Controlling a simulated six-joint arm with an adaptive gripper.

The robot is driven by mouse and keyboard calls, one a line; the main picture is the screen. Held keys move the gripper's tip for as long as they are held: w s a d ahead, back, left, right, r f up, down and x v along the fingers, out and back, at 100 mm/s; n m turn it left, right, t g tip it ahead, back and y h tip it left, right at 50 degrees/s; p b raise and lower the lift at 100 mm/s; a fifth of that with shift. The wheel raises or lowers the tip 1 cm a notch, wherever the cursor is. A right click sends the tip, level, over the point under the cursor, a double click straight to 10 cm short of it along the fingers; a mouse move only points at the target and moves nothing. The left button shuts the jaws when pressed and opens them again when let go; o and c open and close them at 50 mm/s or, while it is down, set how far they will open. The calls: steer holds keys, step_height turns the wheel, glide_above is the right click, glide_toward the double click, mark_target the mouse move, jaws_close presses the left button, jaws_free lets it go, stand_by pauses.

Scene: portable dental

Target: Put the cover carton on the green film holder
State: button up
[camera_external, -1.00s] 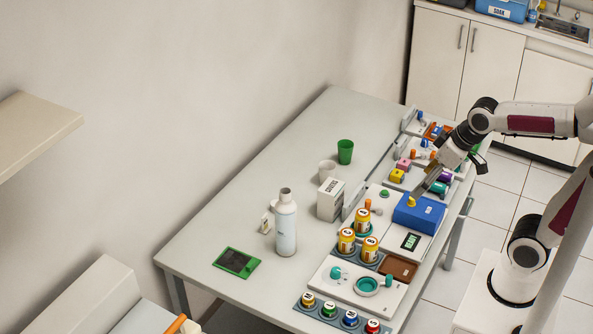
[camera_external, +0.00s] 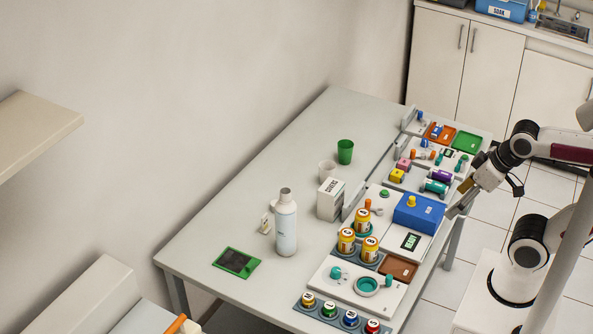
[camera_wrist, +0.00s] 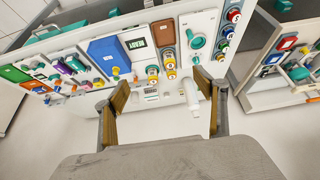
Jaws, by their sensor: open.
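The cover carton (camera_external: 330,199) is a white upright box with dark lettering, standing on the grey table left of the equipment panels. The green film holder (camera_external: 237,262) lies flat near the table's front left, with a dark panel in its green frame. My gripper (camera_external: 456,209) is open and empty at the table's right edge, right of the blue box and well away from carton and holder. In the wrist view, my open fingers (camera_wrist: 163,88) frame part of the panels and table; I cannot make out the carton or the holder for sure there.
A white bottle (camera_external: 285,222) stands between the carton and the holder, with a small white item (camera_external: 266,223) beside it. A white cup (camera_external: 327,170) and a green cup (camera_external: 345,151) stand behind the carton. Orange jars (camera_external: 362,221) and a blue box (camera_external: 418,214) occupy the panels.

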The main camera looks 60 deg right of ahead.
steer(key=shift+w, duration=0.1)
steer(key=t, duration=0.6)
glide_above(340, 190)
steer(key=s+a, duration=0.2)
steer(key=s, duration=0.6)
step_height(340, 190, down, 11)
steer(key=shift+w+d+f+t, duration=0.3)
steer(key=shift+w+f+t, duration=0.25)
steer(key=shift+f, duration=0.7)
steer(key=shift+w+d+f+t, duration=0.25)
steer(key=shift+w+f+t, duration=0.3)
steer(key=shift+f, duration=0.75)
steer(key=shift+w+d+f+t, duration=0.35)
steer(key=shift+w+f, duration=0.35)
steer(key=shift+f, duration=0.55)
steer(key=shift+w, duration=0.1)
steer(key=shift+x, duration=1.2)
